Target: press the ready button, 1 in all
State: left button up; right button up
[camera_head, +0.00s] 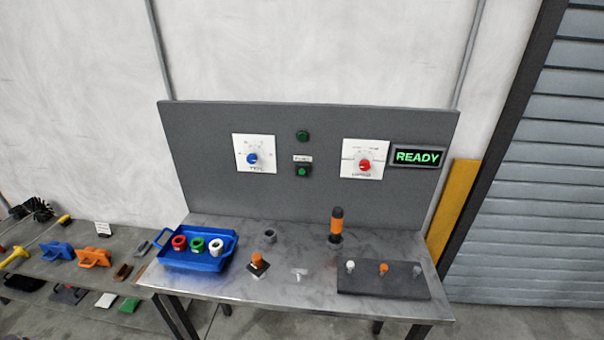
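A sign reading READY (417,157) in lit green letters is on the right of the grey upright panel (240,195). A green push button (302,171) in a dark housing sits near the panel's middle, under a small white label too small to read surely. A round green lamp or button (302,136) is above it. I cannot tell which of these the task calls the ready button. Neither of my grippers is in view.
Dials with a blue knob (252,159) and a red knob (365,165) flank the button. Below, a metal table (300,300) holds a blue tray (195,262) with rings, an orange-black cylinder (336,225) and a dark pegged board (385,290). The space before the button looks clear.

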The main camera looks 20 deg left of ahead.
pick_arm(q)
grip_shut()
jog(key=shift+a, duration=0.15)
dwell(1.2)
